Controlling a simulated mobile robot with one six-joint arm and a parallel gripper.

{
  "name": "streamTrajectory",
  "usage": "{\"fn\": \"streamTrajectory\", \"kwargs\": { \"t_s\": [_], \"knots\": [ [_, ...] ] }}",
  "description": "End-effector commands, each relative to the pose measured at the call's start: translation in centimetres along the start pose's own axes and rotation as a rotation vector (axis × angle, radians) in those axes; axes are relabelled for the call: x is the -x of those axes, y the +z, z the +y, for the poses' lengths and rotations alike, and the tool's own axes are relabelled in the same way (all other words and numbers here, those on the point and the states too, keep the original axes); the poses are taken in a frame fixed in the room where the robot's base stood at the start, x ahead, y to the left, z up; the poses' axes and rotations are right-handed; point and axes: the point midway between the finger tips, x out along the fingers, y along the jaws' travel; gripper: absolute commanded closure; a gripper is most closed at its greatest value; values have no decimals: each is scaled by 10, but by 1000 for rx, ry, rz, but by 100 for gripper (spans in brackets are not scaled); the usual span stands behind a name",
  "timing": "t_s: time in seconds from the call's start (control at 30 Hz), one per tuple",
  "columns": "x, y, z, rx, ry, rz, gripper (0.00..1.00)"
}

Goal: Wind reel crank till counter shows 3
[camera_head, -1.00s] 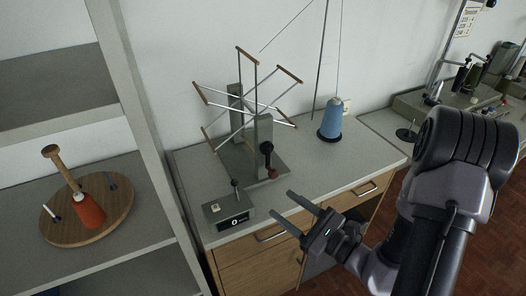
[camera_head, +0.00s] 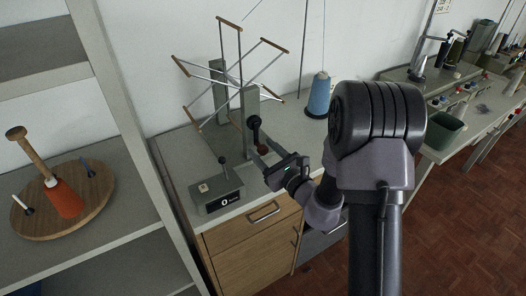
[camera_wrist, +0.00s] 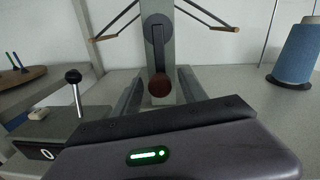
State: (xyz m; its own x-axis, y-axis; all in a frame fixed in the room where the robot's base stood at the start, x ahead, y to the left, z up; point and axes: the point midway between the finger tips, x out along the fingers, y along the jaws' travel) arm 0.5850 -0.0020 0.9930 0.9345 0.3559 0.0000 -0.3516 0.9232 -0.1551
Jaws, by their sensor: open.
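The reel (camera_head: 228,75) has thin metal arms with wooden end bars and stands between two grey-green posts at the back of the cabinet top. Its crank hangs down from a black hub (camera_head: 254,123) on the front post. The crank's red-brown knob (camera_head: 261,149) shows at the lower end, and also in the wrist view (camera_wrist: 160,88). My gripper (camera_head: 265,153) is open at the crank, its fingers either side of the knob in the wrist view. I cannot tell whether they touch it. The counter box (camera_head: 217,201) reads 0, also in the wrist view (camera_wrist: 46,155).
A black-balled lever (camera_wrist: 74,90) rises from the counter box, left of my gripper. A blue thread cone (camera_head: 320,96) stands right of the reel. A shelf at left holds a round wooden board (camera_head: 90,205) with an orange cone (camera_head: 64,199).

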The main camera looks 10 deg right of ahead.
Motion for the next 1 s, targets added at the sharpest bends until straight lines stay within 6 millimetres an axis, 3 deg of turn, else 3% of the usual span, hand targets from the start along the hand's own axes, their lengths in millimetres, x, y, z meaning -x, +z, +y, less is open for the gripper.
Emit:
{"fn": "streamTrajectory", "kwargs": {
  "t_s": [0.3,0.57,1.0],
  "knots": [
    [-4,0,0,0,0,1,50],
    [-4,0,0,1,0,1,100],
    [-4,0,0,1,1,1,100]
  ]
}}
